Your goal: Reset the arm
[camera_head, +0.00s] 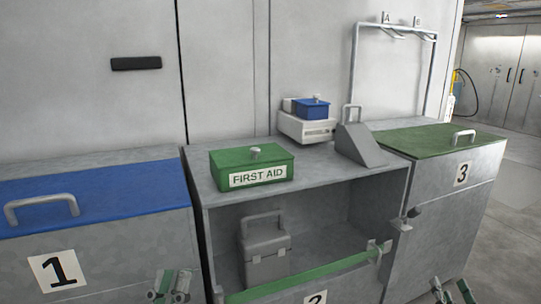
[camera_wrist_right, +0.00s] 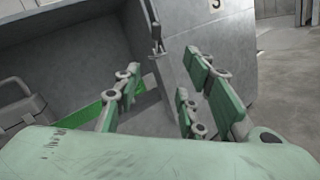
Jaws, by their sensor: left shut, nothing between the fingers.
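My left gripper (camera_head: 171,285) shows at the bottom edge of the head view, in front of the unit marked 1. Its fingers are close together with nothing between them. My right gripper (camera_head: 453,291) is at the bottom right of the head view, low in front of the unit marked 3. In the right wrist view my right gripper (camera_wrist_right: 163,92) has its green-padded fingers spread apart, with nothing held between them. Most of both arms is out of view.
The blue-lidded unit (camera_head: 100,193) is at left and the green-lidded unit (camera_head: 430,138) at right. The open middle cabinet (camera_head: 290,160) holds a grey toolbox (camera_head: 265,258). A green FIRST AID box (camera_head: 252,166), a grey wedge-shaped box (camera_head: 361,146) and a blue box (camera_head: 311,108) stand on top.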

